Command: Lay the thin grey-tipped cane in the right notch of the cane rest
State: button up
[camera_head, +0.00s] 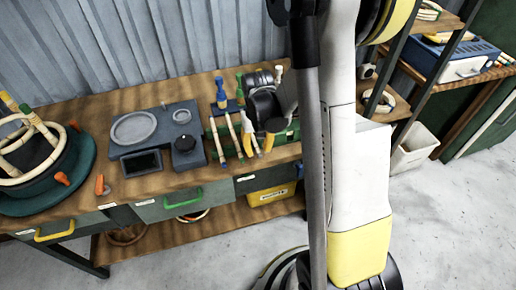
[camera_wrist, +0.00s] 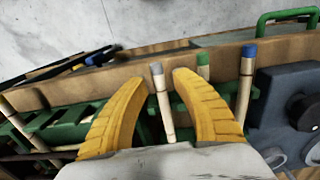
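The thin grey-tipped cane (camera_wrist: 160,95) stands out between the two yellow fingers of my gripper (camera_wrist: 157,80) in the wrist view. Gaps show on both sides of the cane, so the fingers are open around it. Its lower part is hidden behind my gripper. In the head view my gripper (camera_head: 263,150) is low over the bench's front edge. My gripper hides much of the rest, and its right notch cannot be told apart.
A blue-tipped cane (camera_wrist: 245,85) and a green-tipped cane (camera_wrist: 203,68) are close to the right finger. A dark grey unit with a knob (camera_head: 158,140) stands left of the rest. Bent rattan on a round green base (camera_head: 45,185) is at far left.

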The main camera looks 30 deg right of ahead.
jog(key=shift+r, duration=0.1)
notch_tip(320, 180, up, 12)
jog(key=p, duration=0.5)
jog(key=s+a+r+n+t, duration=0.3)
jog(key=s+a+r+t, duration=0.4)
jog(key=s+a+r, duration=0.4)
notch_tip(320, 180, up, 2)
jog(key=shift+a+r, duration=0.1)
jog(key=shift+a, duration=1.15)
jog(key=shift+w, duration=0.1)
